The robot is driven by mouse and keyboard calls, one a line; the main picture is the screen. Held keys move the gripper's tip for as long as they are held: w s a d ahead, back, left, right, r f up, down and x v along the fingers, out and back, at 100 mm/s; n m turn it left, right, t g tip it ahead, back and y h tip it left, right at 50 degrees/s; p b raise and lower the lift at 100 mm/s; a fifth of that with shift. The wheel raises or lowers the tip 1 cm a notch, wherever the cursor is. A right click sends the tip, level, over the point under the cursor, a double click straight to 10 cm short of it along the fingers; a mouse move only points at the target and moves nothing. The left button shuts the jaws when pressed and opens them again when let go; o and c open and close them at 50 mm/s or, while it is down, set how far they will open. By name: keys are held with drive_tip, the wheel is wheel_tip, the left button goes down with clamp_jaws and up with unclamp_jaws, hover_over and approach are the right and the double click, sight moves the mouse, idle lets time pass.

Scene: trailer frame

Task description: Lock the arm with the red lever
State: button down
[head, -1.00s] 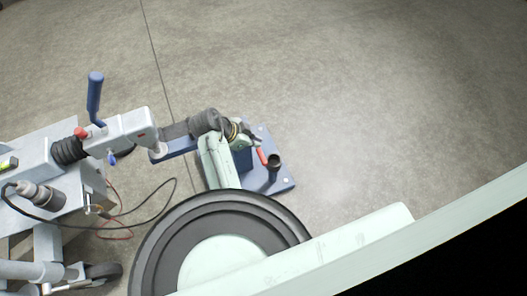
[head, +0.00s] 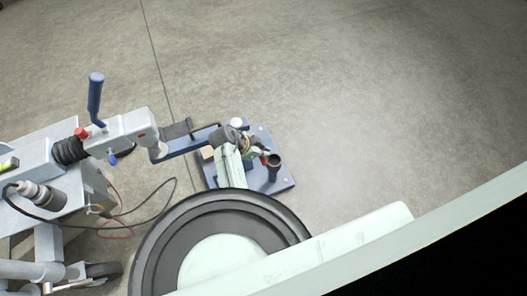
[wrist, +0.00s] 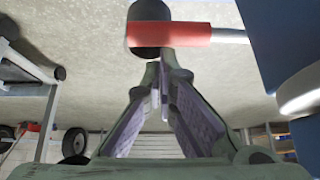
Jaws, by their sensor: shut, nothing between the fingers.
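The red lever (head: 264,160) shows as a small red piece on the blue stand, partly hidden by my gripper (head: 262,148). In the wrist view the lever (wrist: 185,35) is a red sleeve with a black round end at left and a silver rod at right. My gripper (wrist: 160,85) is shut and empty there, with its fingertips just below the lever in the picture. I cannot tell whether they touch it. The blue arm (head: 185,144) runs from the stand toward the grey trailer coupling (head: 125,128).
The blue stand's base plate (head: 284,184) lies on the concrete floor and carries a black upright tube (head: 274,165). The trailer frame (head: 40,150) with a blue handle (head: 95,98) stands at left. A loose cable (head: 150,203) hangs between them. The floor at right is clear.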

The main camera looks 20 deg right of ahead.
sight(264, 159)
drive_tip(key=shift+f, duration=0.1)
drive_tip(key=shift+s+a+f+t+b, duration=0.1)
drive_tip(key=shift+s+f+t+b, duration=0.1)
drive_tip(key=shift+f+b, duration=0.2)
drive_tip(key=shift+s+f+t+b, duration=0.1)
drive_tip(key=shift+f+t+b, duration=0.1)
drive_tip(key=shift+f+b, duration=0.15)
drive_tip(key=shift+s+f+b, duration=0.15)
drive_tip(key=shift+f+b, duration=0.25)
drive_tip(key=shift+f, duration=0.2)
drive_tip(key=shift+r, duration=0.2)
